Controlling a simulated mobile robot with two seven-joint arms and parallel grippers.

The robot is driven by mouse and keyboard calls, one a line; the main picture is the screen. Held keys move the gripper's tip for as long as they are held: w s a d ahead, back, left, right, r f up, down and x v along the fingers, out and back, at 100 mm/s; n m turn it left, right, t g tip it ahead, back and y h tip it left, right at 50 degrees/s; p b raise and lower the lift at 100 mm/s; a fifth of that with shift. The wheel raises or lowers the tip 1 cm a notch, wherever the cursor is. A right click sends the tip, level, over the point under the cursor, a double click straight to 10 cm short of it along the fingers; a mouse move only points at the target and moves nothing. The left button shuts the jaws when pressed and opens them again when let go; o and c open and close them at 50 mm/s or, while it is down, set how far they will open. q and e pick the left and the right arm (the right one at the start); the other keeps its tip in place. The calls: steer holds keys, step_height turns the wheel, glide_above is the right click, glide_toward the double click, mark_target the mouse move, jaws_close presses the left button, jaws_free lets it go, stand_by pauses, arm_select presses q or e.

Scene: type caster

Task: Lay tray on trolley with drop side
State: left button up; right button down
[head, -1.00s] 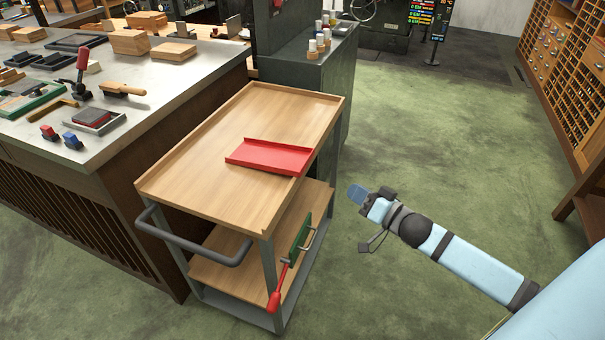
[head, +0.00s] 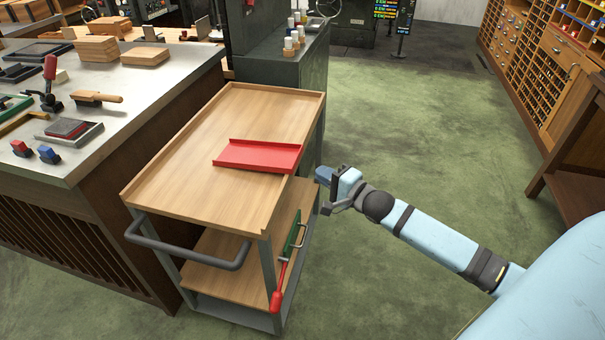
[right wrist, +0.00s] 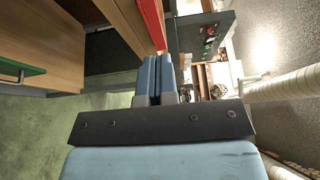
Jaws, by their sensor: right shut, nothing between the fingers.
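The red tray (head: 258,155) lies flat on the wooden top of the trolley (head: 195,150), close to its right edge. In the right wrist view a strip of the red tray (right wrist: 152,22) shows at the top. The drop side, a green panel (head: 290,238) with a red-handled lever (head: 277,297), hangs down on the trolley's right side. Part of the green panel (right wrist: 22,67) also shows at the left of the wrist view. My right gripper (head: 325,176) is shut and empty, just right of the trolley and apart from the tray. My left gripper is not seen.
A workbench (head: 150,85) with brushes, blocks and small tools stands left of the trolley. A dark cabinet (head: 275,80) with small bottles is behind it. Wooden type cases (head: 545,75) line the right wall. The green floor between is clear.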

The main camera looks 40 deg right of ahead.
mark_target(289, 172)
steer(key=w+a, duration=0.2)
steer(key=w, duration=0.1)
steer(key=shift+w+a, duration=0.15)
steer(key=shift+a, duration=0.15)
arm_select(q)
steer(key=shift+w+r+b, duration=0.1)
steer(key=shift+b, duration=0.2)
arm_select(e)
steer(key=shift+w+a, duration=0.4)
steer(key=shift+a, duration=0.3)
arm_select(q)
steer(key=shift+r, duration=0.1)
arm_select(e)
steer(key=w+a+p, duration=0.1)
steer(key=a, duration=0.1)
steer(key=shift+w+a+r+p, duration=0.15)
steer(key=shift+w+a+p, duration=0.2)
steer(key=shift+p, duration=0.05)
steer(key=shift+w+a, duration=0.1)
steer(key=shift+a, duration=0.05)
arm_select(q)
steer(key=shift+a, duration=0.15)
